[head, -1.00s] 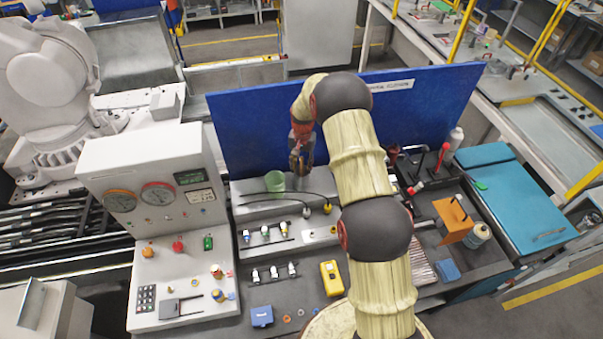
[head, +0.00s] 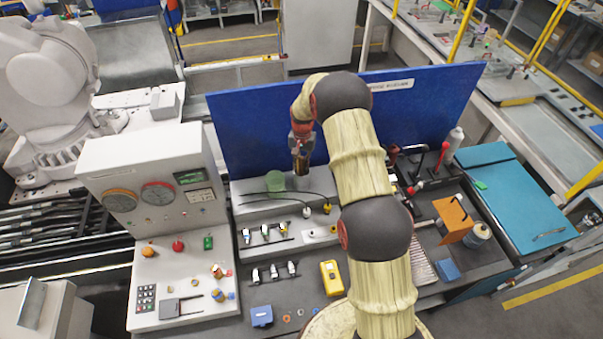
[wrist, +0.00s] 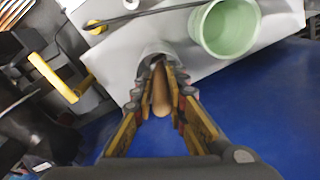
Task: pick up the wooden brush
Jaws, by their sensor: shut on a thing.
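The wooden brush (wrist: 161,98) shows in the wrist view as a tan, rounded handle between the two fingers. My gripper (wrist: 159,66) is shut on it. The brush's far end is hidden near a whitish round shape beyond the fingertips, and I cannot tell whether they touch. In the head view my gripper (head: 301,168) points down at the back of the bench, in front of the blue panel, just right of the green cup. The brush cannot be told apart from the fingers there.
The green cup (head: 275,181) stands close beside my gripper and also shows in the wrist view (wrist: 225,27). The blue panel (head: 250,125) rises behind. Black cables (head: 265,199) and small connectors lie in front. A white gauge console (head: 160,180) stands left.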

